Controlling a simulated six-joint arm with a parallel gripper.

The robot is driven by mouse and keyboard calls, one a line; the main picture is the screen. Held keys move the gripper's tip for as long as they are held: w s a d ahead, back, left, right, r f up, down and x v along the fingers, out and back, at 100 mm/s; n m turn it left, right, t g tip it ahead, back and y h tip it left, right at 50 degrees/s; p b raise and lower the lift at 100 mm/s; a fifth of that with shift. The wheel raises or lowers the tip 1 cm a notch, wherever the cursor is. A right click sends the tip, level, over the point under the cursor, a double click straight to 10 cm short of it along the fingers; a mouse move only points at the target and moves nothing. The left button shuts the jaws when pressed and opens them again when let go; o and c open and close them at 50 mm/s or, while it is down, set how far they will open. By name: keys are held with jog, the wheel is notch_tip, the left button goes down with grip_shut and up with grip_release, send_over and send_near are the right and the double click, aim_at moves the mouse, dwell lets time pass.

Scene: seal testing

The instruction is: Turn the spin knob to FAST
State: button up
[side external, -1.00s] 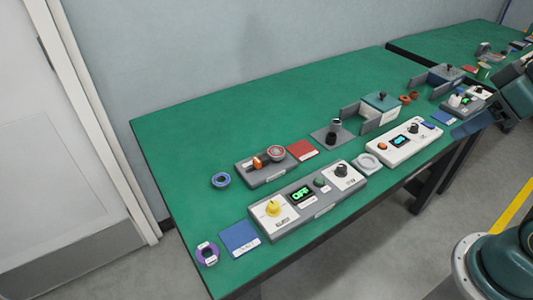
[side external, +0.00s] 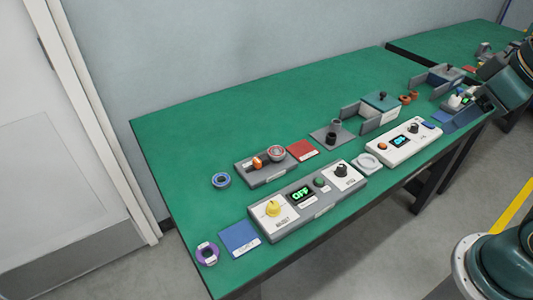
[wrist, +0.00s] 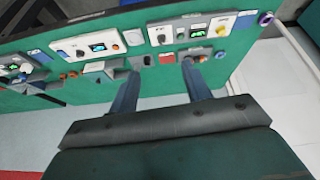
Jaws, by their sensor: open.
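Several knobs stand on panels on the green table, and I cannot read which is labelled spin. A grey panel (side external: 318,210) has a yellow knob (side external: 272,208), a green "OFF" display (side external: 301,194) and a black knob (side external: 341,168). A white panel (side external: 398,154) has a black knob (side external: 413,128) and a blue-lit display (side external: 398,141). Another panel with a green display (side external: 467,100) is partly hidden behind my arm. My gripper (wrist: 161,70) is open and empty, above the table and apart from the knobs. In the wrist view the grey panel (wrist: 180,42) lies beyond its fingertips.
A grey block with an orange part (side external: 262,163), a red card (side external: 302,150), a black post on a plate (side external: 333,134) and a teal-lidded box (side external: 381,101) stand behind the panels. A blue card (side external: 239,239) lies left. The table's back left is clear.

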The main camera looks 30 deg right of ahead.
jog(key=w+f+n+g, duration=0.3)
jog(key=w+n, duration=0.2)
jog(key=w, duration=0.6)
jog(key=n+g, duration=0.2)
jog(key=n, duration=0.2)
send_over(343, 166)
notch_tip(343, 166, down, 11)
jog(key=shift+w+d+f+g, duration=0.1)
jog(key=shift+w+f+g, duration=0.1)
jog(key=shift+w+g, duration=0.1)
jog(key=shift+s+f, duration=0.1)
jog(key=shift+s+f, duration=0.2)
jog(key=shift+f, duration=6.55)
jog(key=shift+c, duration=0.5)
jog(key=c, duration=0.9)
